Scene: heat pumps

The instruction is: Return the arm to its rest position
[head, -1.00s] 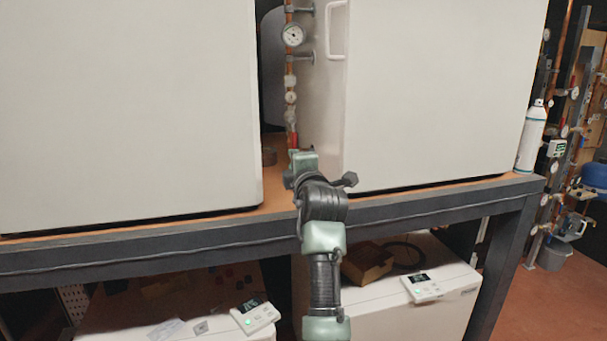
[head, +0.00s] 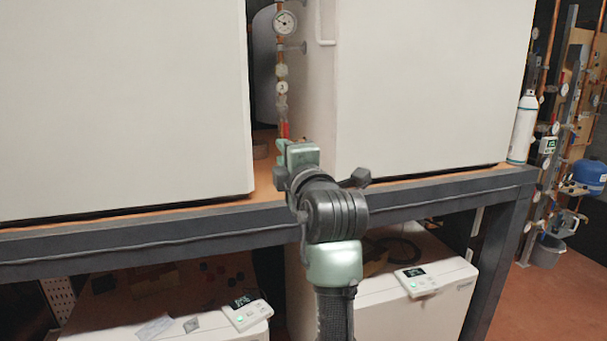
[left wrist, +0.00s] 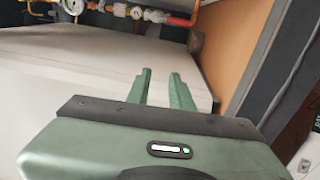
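My left arm (head: 333,262) reaches up from the bottom of the head view to the gap between two white cabinets. Its gripper (head: 284,158) is at the far end, mostly hidden by the wrist, in front of the copper pipe. In the left wrist view the two green fingers (left wrist: 158,88) stand apart with nothing between them, so it is open and empty. A white cabinet face lies behind the fingers. My right gripper is in neither view.
The left cabinet (head: 120,110) and right cabinet (head: 430,90) stand on a dark-framed bench (head: 120,246). A copper pipe with a gauge (head: 284,22) runs between them. Below are white units with control panels (head: 246,313). A white bottle (head: 523,128) stands at the bench's right end.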

